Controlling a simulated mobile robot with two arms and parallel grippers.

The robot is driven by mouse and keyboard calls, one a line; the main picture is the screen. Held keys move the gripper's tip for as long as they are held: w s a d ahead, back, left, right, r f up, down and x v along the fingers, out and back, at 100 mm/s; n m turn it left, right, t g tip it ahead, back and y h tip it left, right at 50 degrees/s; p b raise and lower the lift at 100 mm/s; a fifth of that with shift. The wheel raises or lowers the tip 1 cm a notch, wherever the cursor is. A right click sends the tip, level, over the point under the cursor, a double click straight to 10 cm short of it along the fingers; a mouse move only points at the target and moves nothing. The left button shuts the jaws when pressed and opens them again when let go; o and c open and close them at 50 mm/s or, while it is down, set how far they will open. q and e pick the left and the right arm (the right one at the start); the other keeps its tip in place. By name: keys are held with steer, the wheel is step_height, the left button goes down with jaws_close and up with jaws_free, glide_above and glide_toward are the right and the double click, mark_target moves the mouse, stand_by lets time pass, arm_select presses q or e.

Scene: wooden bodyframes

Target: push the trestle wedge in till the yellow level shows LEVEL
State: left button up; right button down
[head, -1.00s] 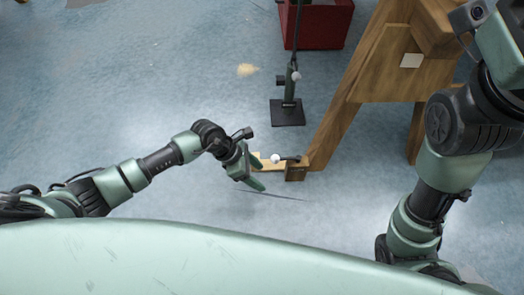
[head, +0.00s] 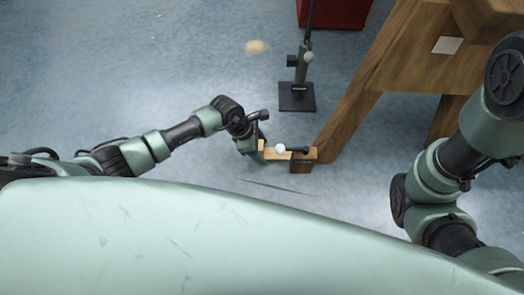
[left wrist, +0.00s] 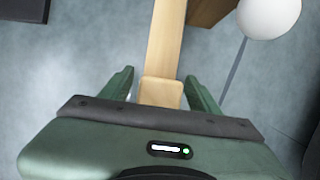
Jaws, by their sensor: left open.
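The wedge is a pale wooden bar (head: 270,154) with its far end at the foot block (head: 303,162) of the wooden trestle (head: 350,110). How deep it sits there is hard to tell. In the left wrist view the bar (left wrist: 166,45) runs up from a thicker end block (left wrist: 160,92). My left gripper (head: 262,154) is open at that outer end. In the left wrist view its fingers (left wrist: 160,88) stand either side of the end block, with gaps visible. My right gripper is out of view. I cannot make out the yellow level or its reading.
Floor left of the trestle is mostly clear. My right arm is at the right.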

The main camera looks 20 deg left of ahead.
arm_select(q)
steer(key=shift+d+f, duration=0.1)
steer(key=shift+f, duration=0.05)
steer(key=shift+c, duration=0.3)
jaws_close()
steer(key=shift+w+d, duration=0.2)
steer(key=shift+d, duration=0.3)
steer(key=shift+w+d, duration=0.15)
steer(key=shift+d, duration=0.6)
steer(key=shift+o, duration=0.3)
jaws_free()
